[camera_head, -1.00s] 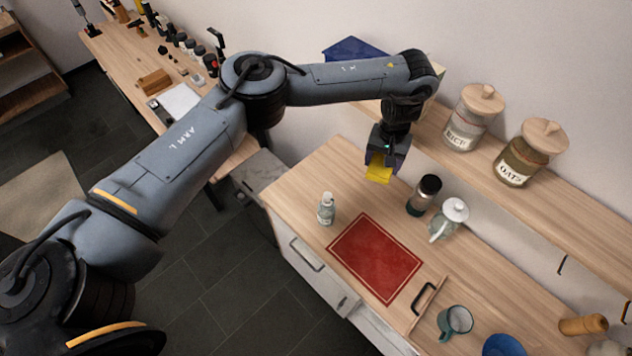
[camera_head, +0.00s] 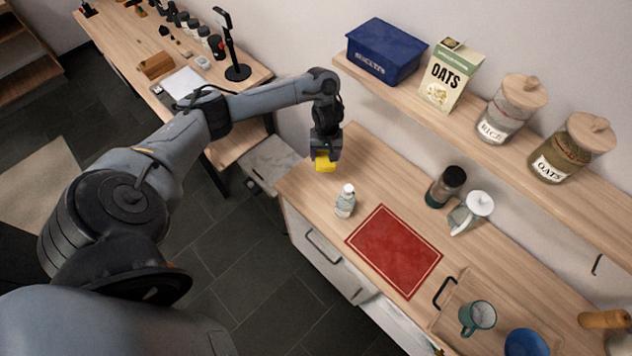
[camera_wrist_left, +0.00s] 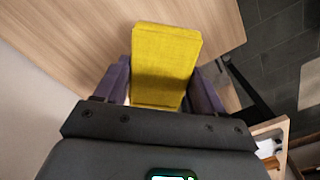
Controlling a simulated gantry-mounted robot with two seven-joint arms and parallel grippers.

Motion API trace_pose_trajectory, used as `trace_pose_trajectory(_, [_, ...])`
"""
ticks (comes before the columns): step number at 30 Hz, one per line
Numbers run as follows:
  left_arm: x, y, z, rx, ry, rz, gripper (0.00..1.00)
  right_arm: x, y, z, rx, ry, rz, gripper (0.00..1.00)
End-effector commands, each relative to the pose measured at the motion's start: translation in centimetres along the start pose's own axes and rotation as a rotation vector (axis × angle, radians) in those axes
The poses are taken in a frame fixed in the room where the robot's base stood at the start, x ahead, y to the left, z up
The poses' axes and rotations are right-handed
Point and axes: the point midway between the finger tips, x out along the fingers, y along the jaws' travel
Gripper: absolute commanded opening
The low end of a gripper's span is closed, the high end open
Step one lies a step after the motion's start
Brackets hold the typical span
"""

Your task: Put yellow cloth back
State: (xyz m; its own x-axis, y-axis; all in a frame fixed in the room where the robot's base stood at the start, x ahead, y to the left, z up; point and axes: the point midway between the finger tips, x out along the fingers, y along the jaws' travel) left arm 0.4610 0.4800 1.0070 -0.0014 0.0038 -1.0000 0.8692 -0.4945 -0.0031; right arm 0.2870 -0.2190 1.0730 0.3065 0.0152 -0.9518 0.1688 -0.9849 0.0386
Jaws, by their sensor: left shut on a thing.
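The yellow cloth (camera_head: 325,162) is a small folded piece held in my left gripper (camera_head: 325,154), above the back left end of the wooden counter (camera_head: 375,185). In the left wrist view the yellow cloth (camera_wrist_left: 166,62) sits between the two fingers of my left gripper (camera_wrist_left: 160,85), which are shut on it, and it sticks out past their tips. The counter surface (camera_wrist_left: 80,30) shows beyond it. The cloth looks clear of the counter, but the exact height is hard to tell. My right gripper is not in view.
A small bottle (camera_head: 345,201) stands near the gripper, beside a red mat (camera_head: 394,250). A shelf above holds a blue box (camera_head: 386,52), an oats carton (camera_head: 452,75) and jars.

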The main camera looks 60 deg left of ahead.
Motion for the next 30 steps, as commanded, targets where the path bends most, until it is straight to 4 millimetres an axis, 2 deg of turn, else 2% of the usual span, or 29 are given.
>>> trace_pose_trajectory(3, [1.3, -1.5, 0.6, -0.003, -0.004, -0.002, 0.45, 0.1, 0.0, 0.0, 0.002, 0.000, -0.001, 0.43])
trace_pose_trajectory(10, [2.7, -3.0, 1.2, -0.004, -0.003, 0.000, 0.45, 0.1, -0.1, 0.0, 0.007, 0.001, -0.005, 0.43])
trace_pose_trajectory(17, [6.0, -3.4, 1.5, -0.005, -0.004, 0.000, 0.45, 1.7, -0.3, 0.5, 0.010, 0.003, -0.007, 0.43])
trace_pose_trajectory(22, [8.2, -3.4, 1.4, -0.005, -0.003, 0.000, 0.45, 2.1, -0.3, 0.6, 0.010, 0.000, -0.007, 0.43])
trace_pose_trajectory(30, [9.8, -3.3, 1.4, -0.004, -0.002, 0.001, 0.45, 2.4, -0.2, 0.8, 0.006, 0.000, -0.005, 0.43])
